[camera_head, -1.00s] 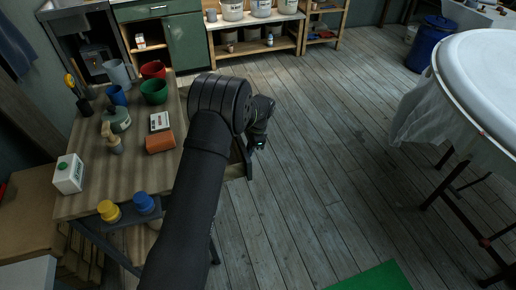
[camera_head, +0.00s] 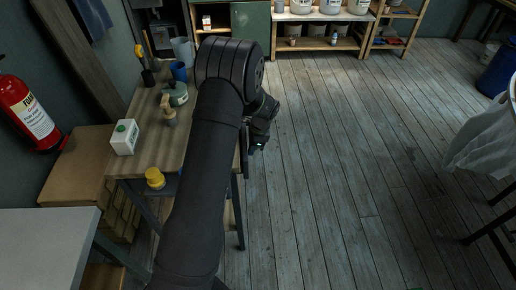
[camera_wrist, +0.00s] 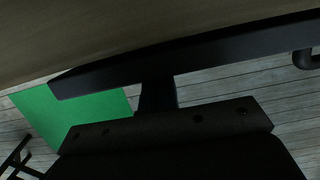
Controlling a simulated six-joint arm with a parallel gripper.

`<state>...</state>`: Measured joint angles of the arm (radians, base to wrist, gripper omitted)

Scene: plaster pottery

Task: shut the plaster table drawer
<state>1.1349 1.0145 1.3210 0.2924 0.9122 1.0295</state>
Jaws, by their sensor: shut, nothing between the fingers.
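The plaster table (camera_head: 150,150) is a wooden-topped table with dark legs at left centre in the head view. My arm crosses its right side and hides most of the drawer, so how far it stands out cannot be told. My gripper (camera_head: 256,148) is beyond the table's right edge, pointing down. In the wrist view, a dark bar (camera_wrist: 230,58), seemingly the drawer's front edge, runs across below a brown wooden surface. A dark curved handle (camera_wrist: 308,60) shows at the right. My shut, empty gripper (camera_wrist: 158,95) reaches up to the bar; contact cannot be told.
A fire extinguisher (camera_head: 30,112) hangs at left. The plank floor (camera_head: 330,170) right of the table is clear.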

